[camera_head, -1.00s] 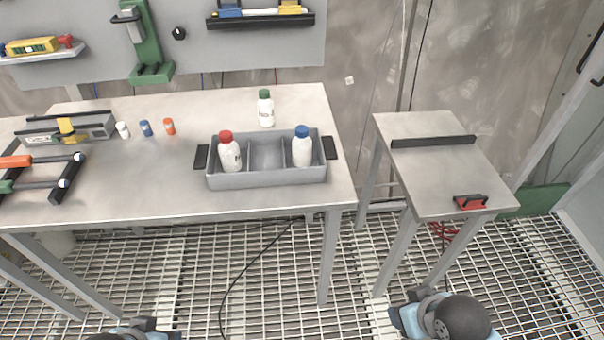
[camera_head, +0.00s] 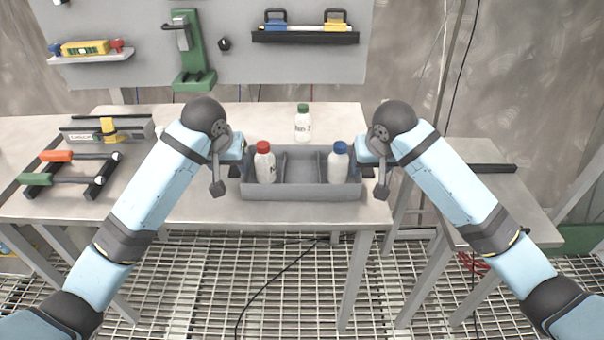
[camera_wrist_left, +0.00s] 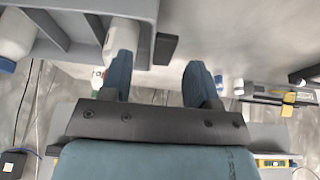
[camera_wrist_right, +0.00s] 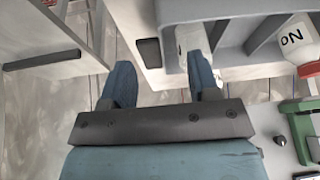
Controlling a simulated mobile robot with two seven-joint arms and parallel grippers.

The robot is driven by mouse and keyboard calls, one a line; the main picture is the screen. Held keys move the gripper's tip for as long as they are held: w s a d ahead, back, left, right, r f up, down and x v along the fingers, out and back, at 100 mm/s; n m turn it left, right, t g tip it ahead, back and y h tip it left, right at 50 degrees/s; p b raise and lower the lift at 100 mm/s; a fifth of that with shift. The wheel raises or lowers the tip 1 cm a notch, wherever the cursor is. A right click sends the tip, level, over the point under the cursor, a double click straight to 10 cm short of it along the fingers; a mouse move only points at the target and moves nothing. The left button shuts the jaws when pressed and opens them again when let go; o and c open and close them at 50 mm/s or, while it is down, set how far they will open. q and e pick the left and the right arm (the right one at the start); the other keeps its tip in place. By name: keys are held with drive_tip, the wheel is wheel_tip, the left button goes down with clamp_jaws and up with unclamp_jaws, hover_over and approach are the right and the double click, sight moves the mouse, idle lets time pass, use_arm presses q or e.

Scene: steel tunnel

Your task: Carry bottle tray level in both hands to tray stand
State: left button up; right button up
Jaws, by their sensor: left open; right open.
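The grey bottle tray (camera_head: 302,192) sits on the workbench. A red-capped bottle (camera_head: 264,165) stands in its left compartment and a blue-capped bottle (camera_head: 338,164) in its right one; the middle one looks empty. My left gripper (camera_head: 236,152) is open at the tray's left end; in the left wrist view the dark handle (camera_wrist_left: 165,48) shows between its fingers. My right gripper (camera_head: 370,153) is open at the right end, with the other dark handle (camera_wrist_right: 150,52) between its fingers. Contact cannot be told. The tray stand (camera_head: 480,152), a small table at right, is partly hidden by my right arm.
A green-capped bottle (camera_head: 303,123) stands on the bench behind the tray. A tool rack (camera_head: 75,170) and a grey case (camera_head: 105,128) are at the left. A dark bar (camera_head: 490,168) lies across the stand. A gap separates bench and stand.

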use_arm(q)
drive_tip(key=w+r, duration=0.3)
drive_tip(key=r, duration=0.2)
drive_tip(key=shift+w+a+n+y, duration=0.25)
drive_tip(key=shift+w+n+y, duration=0.05)
drive_tip(key=shift+n, duration=0.1)
use_arm(e)
drive_tip(key=w+d+r, duration=0.1)
drive_tip(key=w+r, duration=0.2)
drive_tip(key=r, duration=0.1)
drive_tip(key=shift+w+d+r+m+h, duration=0.15)
drive_tip(key=shift+w+r+m+h, duration=0.15)
drive_tip(key=shift+w+r+m, duration=0.1)
use_arm(q)
drive_tip(key=shift+f, duration=0.15)
use_arm(e)
drive_tip(key=shift+f, duration=0.15)
use_arm(q)
drive_tip(key=x, duration=1.3)
drive_tip(key=shift+w+f, duration=0.2)
use_arm(e)
drive_tip(key=x, duration=1.3)
drive_tip(key=shift+w+f, duration=0.2)
use_arm(q)
drive_tip(key=c, duration=0.9)
use_arm(e)
drive_tip(key=c, duration=0.9)
